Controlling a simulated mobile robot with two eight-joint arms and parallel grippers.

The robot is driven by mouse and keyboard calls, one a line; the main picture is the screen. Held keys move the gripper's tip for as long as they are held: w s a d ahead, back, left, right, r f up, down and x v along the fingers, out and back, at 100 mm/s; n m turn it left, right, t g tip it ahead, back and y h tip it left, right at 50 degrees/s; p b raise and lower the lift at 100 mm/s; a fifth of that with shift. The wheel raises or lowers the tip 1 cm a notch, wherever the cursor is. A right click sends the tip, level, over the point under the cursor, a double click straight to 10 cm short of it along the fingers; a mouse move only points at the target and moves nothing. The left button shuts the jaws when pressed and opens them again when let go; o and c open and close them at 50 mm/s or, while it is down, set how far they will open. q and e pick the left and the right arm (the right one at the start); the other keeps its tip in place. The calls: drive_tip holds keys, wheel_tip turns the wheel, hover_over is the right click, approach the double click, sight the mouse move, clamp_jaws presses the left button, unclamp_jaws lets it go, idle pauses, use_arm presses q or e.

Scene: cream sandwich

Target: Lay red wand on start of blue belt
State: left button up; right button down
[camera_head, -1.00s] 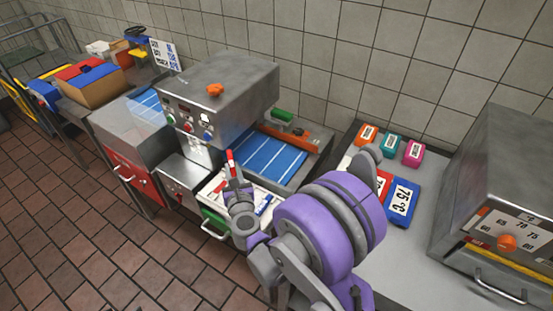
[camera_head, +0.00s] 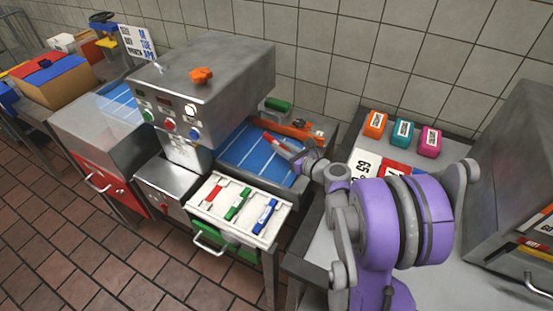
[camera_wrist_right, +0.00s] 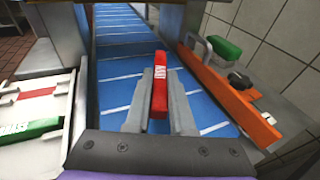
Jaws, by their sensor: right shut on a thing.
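My right gripper (camera_head: 299,158) reaches in over the near end of the blue belt (camera_head: 235,149), which runs under the grey machine. It is shut on the red wand (camera_head: 277,143). In the right wrist view the red wand (camera_wrist_right: 160,82) with a white label stands out between the two grey fingers (camera_wrist_right: 160,103), above the blue belt (camera_wrist_right: 118,70). I cannot tell whether the wand touches the belt. My left gripper is not in view.
A white tray (camera_head: 217,213) with red, green and blue wands sits in front of the belt. An orange bar (camera_head: 297,131) and a green handle (camera_head: 279,104) line the belt's far side. Orange, teal and pink blocks (camera_head: 403,132) stand on the right counter.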

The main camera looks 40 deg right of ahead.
sight(281, 163)
drive_tip(key=shift+f+b, duration=0.35)
drive_tip(key=shift+f, duration=2.45)
drive_tip(key=shift+f, duration=0.2)
drive_tip(key=c, duration=0.8)
unclamp_jaws()
drive_tip(key=shift+r, duration=0.1)
